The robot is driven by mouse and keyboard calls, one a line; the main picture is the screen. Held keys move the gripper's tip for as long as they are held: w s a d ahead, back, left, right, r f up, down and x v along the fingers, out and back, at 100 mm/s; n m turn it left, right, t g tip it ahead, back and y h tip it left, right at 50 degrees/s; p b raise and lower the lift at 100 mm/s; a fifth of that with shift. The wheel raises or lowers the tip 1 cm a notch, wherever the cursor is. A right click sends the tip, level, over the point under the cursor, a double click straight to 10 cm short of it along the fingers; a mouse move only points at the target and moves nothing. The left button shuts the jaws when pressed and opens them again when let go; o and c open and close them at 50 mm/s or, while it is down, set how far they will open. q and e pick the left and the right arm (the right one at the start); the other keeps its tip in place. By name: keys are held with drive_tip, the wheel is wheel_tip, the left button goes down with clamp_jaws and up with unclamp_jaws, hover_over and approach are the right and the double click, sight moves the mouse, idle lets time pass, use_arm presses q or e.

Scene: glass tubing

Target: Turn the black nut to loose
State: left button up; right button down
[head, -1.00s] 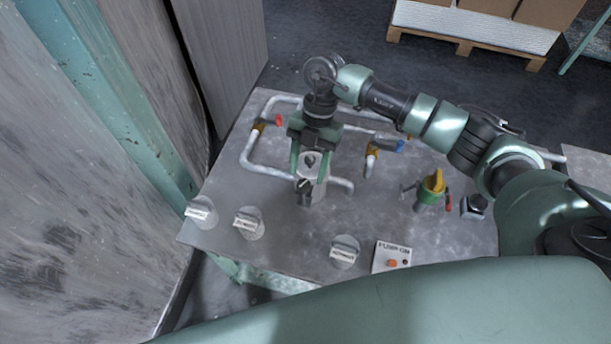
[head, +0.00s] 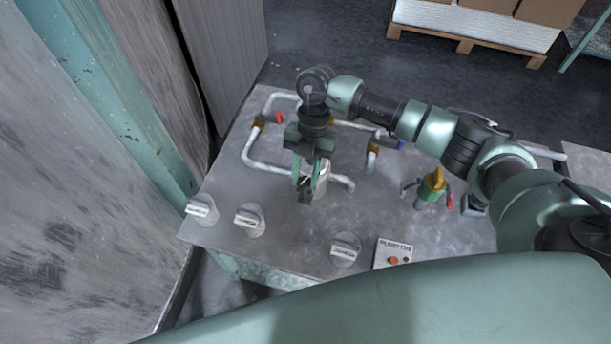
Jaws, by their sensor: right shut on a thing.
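The black nut (head: 305,197) shows as a small dark shape at the front of a pale grey cylindrical fitting, near the middle of the metal table. My right gripper (head: 308,184) reaches down over it from behind, and its two green fingers are closed in on the nut. The fingers and wrist hide much of the nut and fitting, so the nut's angle is hard to read. My left gripper is not in view.
Pale pipes (head: 256,160) with a red-handled valve (head: 277,118) run behind the gripper. A yellow-and-green valve (head: 433,185) stands to the right. Several labelled knobs (head: 249,220) and a button box (head: 392,254) line the front edge. A wall-like panel stands left.

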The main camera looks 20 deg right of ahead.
drive_tip(key=shift+w+f+n+h+b, duration=0.15)
drive_tip(key=shift+n+h+b, duration=0.4)
drive_tip(key=shift+n, duration=1.15)
drive_tip(key=c, duration=1.1)
unclamp_jaws()
drive_tip(key=shift+o, duration=0.2)
drive_tip(key=shift+r, duration=0.2)
